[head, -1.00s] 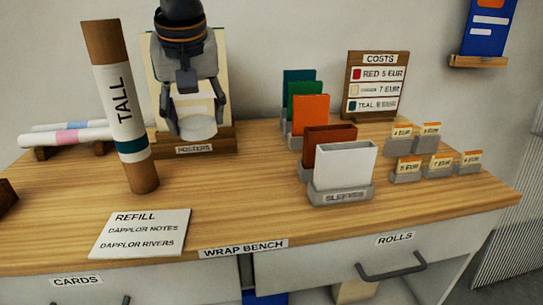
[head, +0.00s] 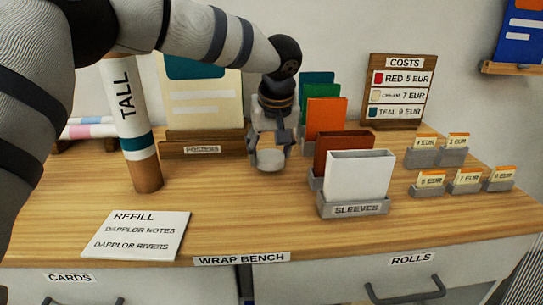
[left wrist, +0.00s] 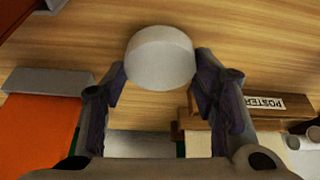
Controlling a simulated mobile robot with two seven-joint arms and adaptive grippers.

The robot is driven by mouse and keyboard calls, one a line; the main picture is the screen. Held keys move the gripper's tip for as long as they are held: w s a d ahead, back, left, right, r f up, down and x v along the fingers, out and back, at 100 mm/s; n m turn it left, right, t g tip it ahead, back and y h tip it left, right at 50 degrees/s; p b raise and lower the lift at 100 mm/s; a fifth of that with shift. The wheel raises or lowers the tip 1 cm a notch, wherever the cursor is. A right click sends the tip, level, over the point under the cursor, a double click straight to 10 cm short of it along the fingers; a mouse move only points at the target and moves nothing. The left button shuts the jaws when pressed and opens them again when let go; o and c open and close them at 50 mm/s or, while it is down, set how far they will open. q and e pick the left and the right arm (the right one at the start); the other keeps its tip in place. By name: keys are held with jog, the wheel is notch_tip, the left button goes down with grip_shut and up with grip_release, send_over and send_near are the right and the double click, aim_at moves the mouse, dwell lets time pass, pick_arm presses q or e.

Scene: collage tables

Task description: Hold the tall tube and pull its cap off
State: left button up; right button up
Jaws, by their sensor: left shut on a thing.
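The tall tube (head: 126,105) stands on the bench at the left in the head view, brown with a white wrap marked TALL and a teal band. My left arm hides its top end. My left gripper (head: 270,160) is to the right of the tube and apart from it, above the middle of the bench. It is shut on a round white cap (head: 270,164). The left wrist view shows the cap (left wrist: 160,57) between the fingertips of my left gripper (left wrist: 162,65). My right gripper is not in view.
A sleeve rack (head: 355,208) with upright coloured sleeves stands right of the gripper. A poster stand (head: 205,149) is behind, to its left. A REFILL card (head: 135,235) lies at the front left. Small price tags (head: 467,177) stand at the right. The front middle of the bench is clear.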

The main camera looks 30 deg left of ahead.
pick_arm(q)
jog(key=shift+f, duration=0.65)
jog(key=shift+f, duration=0.1)
jog(key=o, duration=1.3)
jog(key=v, duration=1.2)
jog(key=shift+s+a+p, duration=0.1)
jog(key=shift+p, duration=0.25)
